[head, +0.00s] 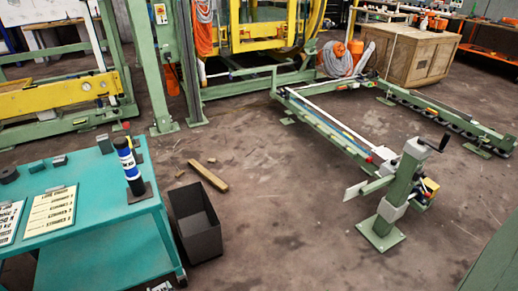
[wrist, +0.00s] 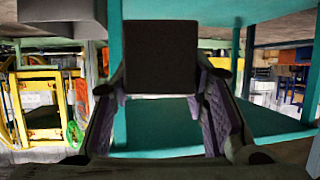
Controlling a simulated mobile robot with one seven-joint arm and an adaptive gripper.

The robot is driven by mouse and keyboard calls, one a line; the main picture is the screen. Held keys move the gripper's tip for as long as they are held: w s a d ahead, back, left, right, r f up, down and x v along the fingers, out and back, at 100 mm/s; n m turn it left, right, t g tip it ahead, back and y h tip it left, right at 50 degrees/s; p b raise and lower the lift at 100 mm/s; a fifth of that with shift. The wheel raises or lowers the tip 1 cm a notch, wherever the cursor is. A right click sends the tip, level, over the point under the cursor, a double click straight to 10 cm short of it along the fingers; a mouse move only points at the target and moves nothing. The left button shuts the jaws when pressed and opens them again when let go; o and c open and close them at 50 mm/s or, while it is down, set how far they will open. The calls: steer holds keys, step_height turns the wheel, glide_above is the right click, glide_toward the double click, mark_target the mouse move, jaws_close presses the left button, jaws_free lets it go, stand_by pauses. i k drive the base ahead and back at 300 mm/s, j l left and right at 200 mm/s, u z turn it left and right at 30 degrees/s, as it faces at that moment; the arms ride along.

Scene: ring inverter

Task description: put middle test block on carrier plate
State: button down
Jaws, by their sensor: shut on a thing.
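In the wrist view my gripper (wrist: 161,80) is shut on a dark, square-faced block (wrist: 161,52), with one finger at each side. I cannot tell from the picture which test block it is. My gripper does not show in the head view. In the head view small dark blocks (head: 59,161) and (head: 37,167) lie on the teal table (head: 95,222) at the left, and another dark block (head: 104,144) is near its back edge. A blue and black canister (head: 129,165) stands on a dark square plate (head: 147,190) at the right edge. I cannot tell which thing is the carrier plate.
Two printed cards (head: 52,210) and (head: 10,220) lie on the table. A dark open bin (head: 198,230) stands on the floor to its right. A wooden plank (head: 208,175) lies behind the bin. A green stand (head: 402,190) with a crank is at the right. The floor between is clear.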

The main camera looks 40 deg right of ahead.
mark_target(382, 151)
steer(key=l+z, duration=0.15)
steer(key=z, duration=0.65)
steer(key=i+l+z, duration=0.1)
steer(key=l+z, duration=0.15)
steer(key=i+l+z, duration=0.1)
steer(key=l+z, duration=0.15)
steer(key=l, duration=0.15)
steer(key=i+l+z, duration=0.15)
steer(key=l+z, duration=0.3)
steer(key=i+l+z, duration=0.2)
steer(key=z, duration=0.25)
steer(key=i+l+z, duration=0.2)
steer(key=z, duration=0.3)
steer(key=i+l+z, duration=0.1)
steer(key=i+z, duration=0.15)
steer(key=i, duration=0.15)
steer(key=i+z, duration=0.25)
steer(key=i+l+u, duration=0.2)
steer(key=i, duration=0.25)
steer(key=i+u, duration=0.2)
steer(key=i, duration=0.2)
steer(key=i+u, duration=0.2)
steer(key=u, duration=0.2)
steer(key=i+l+u, duration=0.1)
steer(key=u, duration=0.3)
steer(key=i+l+u, duration=0.2)
steer(key=u, duration=0.2)
steer(key=i+l+u, duration=0.2)
steer(key=u, duration=0.2)
